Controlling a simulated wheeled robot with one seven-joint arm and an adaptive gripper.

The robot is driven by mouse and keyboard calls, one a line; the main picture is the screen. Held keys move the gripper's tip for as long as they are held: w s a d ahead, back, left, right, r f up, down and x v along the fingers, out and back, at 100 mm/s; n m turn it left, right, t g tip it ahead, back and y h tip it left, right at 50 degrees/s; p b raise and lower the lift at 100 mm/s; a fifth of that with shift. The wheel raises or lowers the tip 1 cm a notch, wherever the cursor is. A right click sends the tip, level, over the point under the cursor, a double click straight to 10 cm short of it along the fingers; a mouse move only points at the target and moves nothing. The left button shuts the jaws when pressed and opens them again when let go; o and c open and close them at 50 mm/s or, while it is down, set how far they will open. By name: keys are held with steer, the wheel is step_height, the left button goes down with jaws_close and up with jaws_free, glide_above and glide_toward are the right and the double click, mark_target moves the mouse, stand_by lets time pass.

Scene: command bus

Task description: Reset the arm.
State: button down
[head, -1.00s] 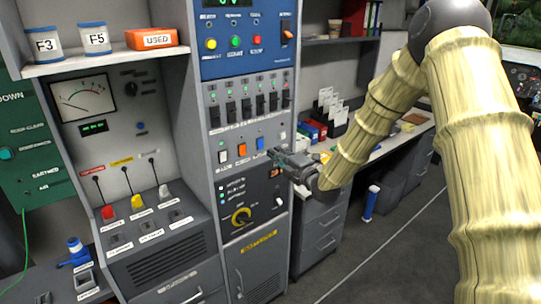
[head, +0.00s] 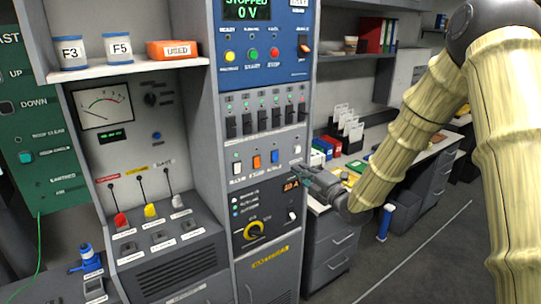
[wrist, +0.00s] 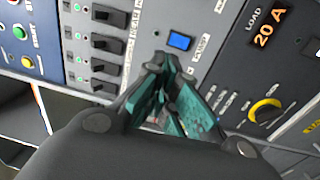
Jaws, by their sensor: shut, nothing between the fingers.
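My gripper (head: 299,171) is at the end of my pale, sleeve-covered arm, in front of the grey switch panel (head: 262,141), just right of the blue rocker switch (head: 275,157). Its fingers are closed together with nothing held. The wrist view shows the closed teal fingers (wrist: 158,68) pointing at the panel near the blue rocker (wrist: 180,41). A small gap to the panel seems to show, but I cannot tell for sure whether they touch.
A yellow dial (head: 254,230) and an orange "20 A" readout (head: 291,185) are below. Red, yellow and white levers (head: 150,211) stand on the left console. A desk (head: 345,180) with boxes stands behind my arm. Grey floor is open at lower right.

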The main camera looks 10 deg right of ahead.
steer(key=s+a+f+m+g+h, duration=0.1)
steer(key=s+a+f+m+g, duration=0.2)
steer(key=s+f, duration=0.6)
steer(key=s+f+m+g+h, duration=0.25)
steer(key=s+f+m, duration=0.2)
steer(key=f, duration=0.95)
steer(key=s+a+f+m+g+h, duration=0.1)
steer(key=s+a+f+m+g, duration=0.15)
steer(key=s+f+m, duration=0.6)
steer(key=s+f+m+g, duration=0.2)
steer(key=s+f, duration=0.3)
steer(key=s, duration=0.5)
steer(key=s+f+m+g+h, duration=0.1)
steer(key=s+f+g, duration=0.3)
steer(key=s, duration=0.6)
steer(key=s+f+m+g+h, duration=0.1)
steer(key=s+f+m+g, duration=0.2)
steer(key=s+f, duration=0.4)
steer(key=s, duration=0.3)
steer(key=shift+a+m+g+b, duration=0.25)
steer(key=shift+m+g+b, duration=0.05)
steer(key=shift+b, duration=0.1)
